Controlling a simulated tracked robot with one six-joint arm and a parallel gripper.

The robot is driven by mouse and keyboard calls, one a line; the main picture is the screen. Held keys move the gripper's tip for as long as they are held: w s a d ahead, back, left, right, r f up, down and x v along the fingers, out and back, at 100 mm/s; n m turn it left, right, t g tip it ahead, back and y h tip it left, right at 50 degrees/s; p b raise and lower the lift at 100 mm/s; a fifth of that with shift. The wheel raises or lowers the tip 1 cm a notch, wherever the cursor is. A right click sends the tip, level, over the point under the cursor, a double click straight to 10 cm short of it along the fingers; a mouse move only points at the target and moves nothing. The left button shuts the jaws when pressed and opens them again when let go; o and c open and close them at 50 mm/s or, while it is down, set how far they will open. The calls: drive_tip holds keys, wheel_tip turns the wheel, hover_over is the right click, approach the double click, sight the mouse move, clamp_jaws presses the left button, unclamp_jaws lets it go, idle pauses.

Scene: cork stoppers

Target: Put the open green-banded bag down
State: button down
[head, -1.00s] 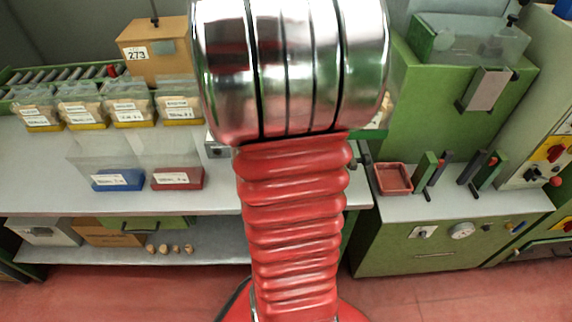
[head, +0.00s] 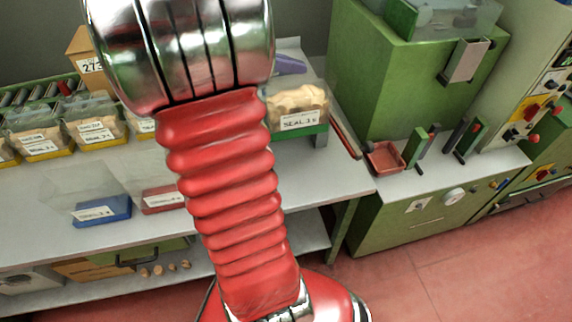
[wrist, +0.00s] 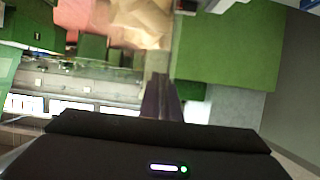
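The open green-banded bag (head: 298,108) is clear, with tan corks, a white label and a green band at its bottom. In the head view it is upright near the right end of the grey bench, just right of my arm. A purple finger of my gripper (head: 290,65) shows at its top edge; my arm hides the rest. In the wrist view the dark purple fingers (wrist: 161,98) are close together, with blurred tan contents (wrist: 140,22) beyond them. My gripper looks shut on the bag. I cannot tell whether the bag's bottom touches anything.
A blue-banded bag (head: 101,210) and a red-banded bag (head: 162,199) stand on the bench. Yellow-banded bags (head: 95,130) line the back left. A red tray (head: 385,158) and green-handled tools (head: 417,143) are on the green cabinet, right. Several loose corks (head: 172,267) lie below.

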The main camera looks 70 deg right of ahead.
sight(291, 90)
drive_tip(key=f, duration=0.7)
drive_tip(key=shift+a, duration=0.2)
drive_tip(key=shift+w+f, duration=0.15)
drive_tip(key=shift+f, duration=2.9)
drive_tip(key=shift+f, duration=1.95)
drive_tip(key=c, duration=2)
unclamp_jaws()
